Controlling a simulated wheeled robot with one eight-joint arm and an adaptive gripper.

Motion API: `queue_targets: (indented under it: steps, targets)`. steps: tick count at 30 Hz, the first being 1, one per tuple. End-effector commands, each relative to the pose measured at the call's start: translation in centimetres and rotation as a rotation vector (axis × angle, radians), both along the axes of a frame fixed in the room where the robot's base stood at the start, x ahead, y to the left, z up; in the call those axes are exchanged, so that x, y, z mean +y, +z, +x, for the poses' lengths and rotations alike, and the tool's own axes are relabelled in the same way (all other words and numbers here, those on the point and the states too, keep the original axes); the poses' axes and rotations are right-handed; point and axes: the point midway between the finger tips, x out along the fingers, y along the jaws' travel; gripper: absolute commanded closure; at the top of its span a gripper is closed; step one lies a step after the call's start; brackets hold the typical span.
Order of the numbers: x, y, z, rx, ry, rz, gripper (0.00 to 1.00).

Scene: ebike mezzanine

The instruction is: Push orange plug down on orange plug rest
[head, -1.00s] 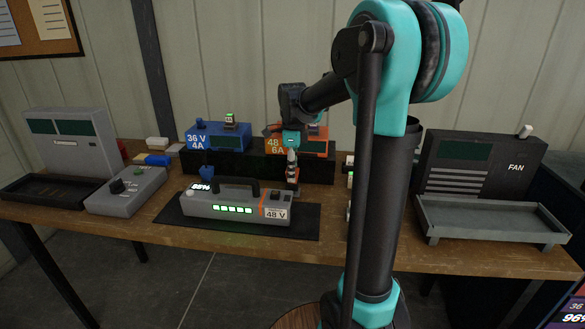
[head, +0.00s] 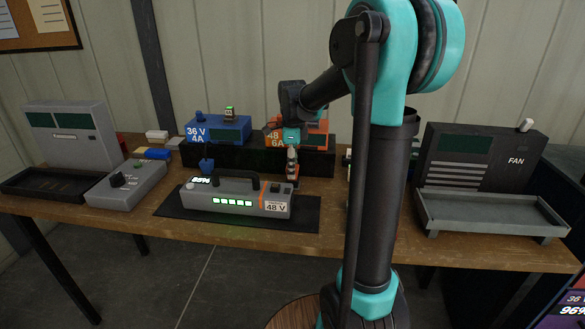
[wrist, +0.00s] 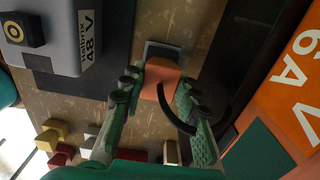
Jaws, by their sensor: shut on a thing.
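The orange plug (wrist: 160,78) sits between my gripper's two fingers in the wrist view, and my gripper (wrist: 155,90) is shut on it. A black cable curves away from the plug toward the lower right. A dark grey block, which looks like the plug rest (wrist: 163,48), shows just beyond the plug. I cannot tell how deep the plug sits on it. In the head view my gripper (head: 292,175) points down between the grey 48 V battery and the orange charger (head: 300,136). The plug is too small and hidden to make out there.
The grey battery (head: 232,203) lies on a dark mat (head: 305,215), close to my gripper. A blue charger (head: 215,131) and the orange one stand behind on a black riser (head: 255,161). Several small coloured blocks (wrist: 55,135) lie near my gripper.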

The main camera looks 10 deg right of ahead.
Motion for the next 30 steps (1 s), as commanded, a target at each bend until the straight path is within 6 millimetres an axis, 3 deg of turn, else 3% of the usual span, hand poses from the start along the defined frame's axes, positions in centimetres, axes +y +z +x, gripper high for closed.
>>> queue_targets:
  steps: [8, 9, 14, 24, 30]
  targets:
    - [0.0, -0.2, 0.0, 0.000, 0.000, 0.000, 1.00]
    - [0.0, -0.2, 0.0, 0.000, 0.000, 0.000, 0.65]
    - [0.0, -0.2, 0.0, 0.000, 0.000, 0.000, 0.45]
    - [0.0, 0.0, 0.0, 0.000, 0.000, 0.000, 0.45]
    - [0.0, 2.4, 0.0, 0.000, 0.000, 0.000, 0.45]
